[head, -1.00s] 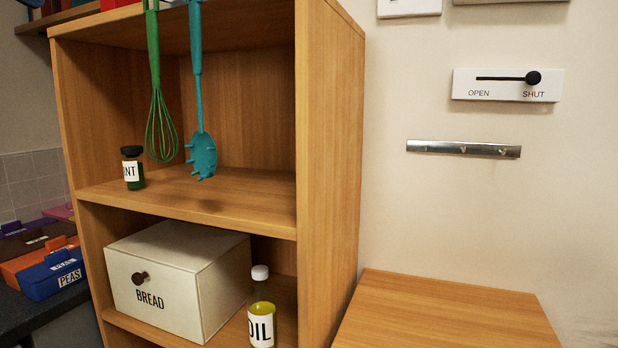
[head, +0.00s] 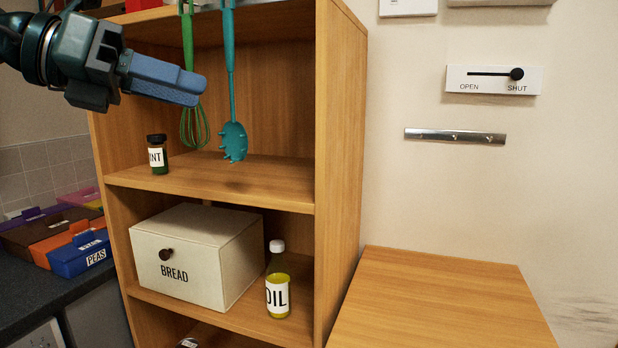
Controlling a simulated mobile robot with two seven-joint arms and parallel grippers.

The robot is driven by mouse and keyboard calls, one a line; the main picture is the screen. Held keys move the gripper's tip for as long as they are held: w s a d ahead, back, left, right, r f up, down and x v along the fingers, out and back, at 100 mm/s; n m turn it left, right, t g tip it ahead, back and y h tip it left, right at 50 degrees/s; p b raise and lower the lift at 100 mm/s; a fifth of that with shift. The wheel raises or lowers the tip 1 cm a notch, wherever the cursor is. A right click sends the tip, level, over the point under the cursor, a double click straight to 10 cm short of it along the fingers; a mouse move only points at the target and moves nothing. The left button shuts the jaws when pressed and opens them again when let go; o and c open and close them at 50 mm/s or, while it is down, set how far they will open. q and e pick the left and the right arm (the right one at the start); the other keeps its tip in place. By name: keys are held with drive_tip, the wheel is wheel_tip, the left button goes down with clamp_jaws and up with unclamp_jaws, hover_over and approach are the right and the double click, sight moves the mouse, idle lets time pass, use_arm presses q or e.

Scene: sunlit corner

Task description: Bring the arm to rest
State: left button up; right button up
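My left gripper (head: 198,92) shows at the upper left of the head view, on a dark teal arm coming in from the left edge. Its blue fingers point right and slightly down, in front of the shelf unit. They are seen from the side and overlap, so their gap cannot be judged. Nothing shows held at their tips. The fingers cover part of the green whisk (head: 194,124) in the picture. My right gripper is not in view.
A wooden shelf unit (head: 338,160) holds a small jar (head: 157,155), a bread box (head: 190,255) and an oil bottle (head: 278,285). A slider (head: 493,80) and hook rail (head: 455,136) are on the wall above a bare wooden top (head: 440,300).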

use_arm(q)
drive_tip(key=w+d+f+n+g+h+p, duration=0.1)
drive_tip(key=d+f+n+g+h, duration=0.1)
drive_tip(key=d+f+n+h, duration=0.25)
drive_tip(key=w+d+f+n+g+h+p, duration=0.1)
drive_tip(key=d+f+h, duration=0.2)
drive_tip(key=f+h, duration=0.35)
drive_tip(key=w+a+f+n+t+y+p, duration=0.1)
drive_tip(key=a+f+n+t+y, duration=0.2)
drive_tip(key=f+n+t+y, duration=0.8)
drive_tip(key=a+f+n+t+y+p, duration=0.1)
drive_tip(key=a+f+n+t+y, duration=0.3)
drive_tip(key=f+n, duration=1.25)
drive_tip(key=s+f+n+g+y+p, duration=0.1)
drive_tip(key=s+f+n+g+y, duration=0.4)
drive_tip(key=s+f, duration=1.3)
wheel_tip(320, 180, down, 3)
drive_tip(key=n+g, duration=0.2)
drive_tip(key=n, duration=0.2)
drive_tip(key=shift+d+n+y+p, duration=0.15)
drive_tip(key=shift+n+y+p, duration=0.15)
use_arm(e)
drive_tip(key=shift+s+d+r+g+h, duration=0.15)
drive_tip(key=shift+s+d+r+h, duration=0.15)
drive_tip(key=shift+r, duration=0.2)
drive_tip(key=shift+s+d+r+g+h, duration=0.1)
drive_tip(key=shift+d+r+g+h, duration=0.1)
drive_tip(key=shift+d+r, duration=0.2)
